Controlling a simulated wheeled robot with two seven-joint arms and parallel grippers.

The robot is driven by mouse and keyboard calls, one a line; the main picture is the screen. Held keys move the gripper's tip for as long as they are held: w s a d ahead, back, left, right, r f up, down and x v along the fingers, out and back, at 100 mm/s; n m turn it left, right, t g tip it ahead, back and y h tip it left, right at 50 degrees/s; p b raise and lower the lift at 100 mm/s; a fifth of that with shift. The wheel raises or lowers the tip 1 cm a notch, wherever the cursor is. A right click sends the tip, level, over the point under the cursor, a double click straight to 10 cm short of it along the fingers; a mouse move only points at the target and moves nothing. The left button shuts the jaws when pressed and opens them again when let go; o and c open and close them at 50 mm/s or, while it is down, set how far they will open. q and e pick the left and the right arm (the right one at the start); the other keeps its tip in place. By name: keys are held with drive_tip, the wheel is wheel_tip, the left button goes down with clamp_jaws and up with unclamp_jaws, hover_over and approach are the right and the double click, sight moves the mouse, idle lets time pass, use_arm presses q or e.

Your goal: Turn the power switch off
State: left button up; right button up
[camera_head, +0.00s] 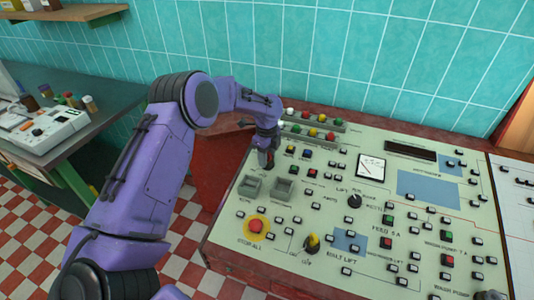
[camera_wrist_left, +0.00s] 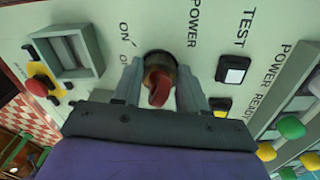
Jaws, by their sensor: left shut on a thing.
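The power switch (camera_wrist_left: 158,82) is a red-tipped knob in a dark round collar, seen in the left wrist view beside the printed words POWER and ON. A second label by it is partly hidden by a finger. My left gripper (camera_wrist_left: 162,92) has one finger on each side of the knob and is shut on it. In the head view my left gripper (camera_head: 267,165) reaches down to the upper left part of the pale control panel (camera_head: 315,225) and hides most of the switch there. My right gripper is not in view.
A black-and-white TEST button (camera_wrist_left: 232,70) sits just right of the switch. Square grey frames (camera_head: 283,190) and a red stop button (camera_head: 256,226) lie nearer. Coloured lamps (camera_head: 312,132) line the back. A tiled wall (camera_head: 350,60) stands behind the panel.

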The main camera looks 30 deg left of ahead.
use_arm(q)
drive_tip(key=shift+r+n+p, duration=0.1)
drive_tip(key=shift+n+p, duration=0.75)
drive_tip(key=shift+n, duration=0.55)
drive_tip(key=shift+s+n+p, duration=0.1)
drive_tip(key=shift+n+p, duration=0.3)
drive_tip(key=shift+n, duration=1.2)
drive_tip(key=o, duration=1.1)
drive_tip(key=shift+c, duration=0.2)
wheel_tip(320, 180, up, 10)
drive_tip(key=shift+f+b, duration=0.1)
drive_tip(key=shift+b, duration=1.1)
drive_tip(key=shift+r, duration=0.3)
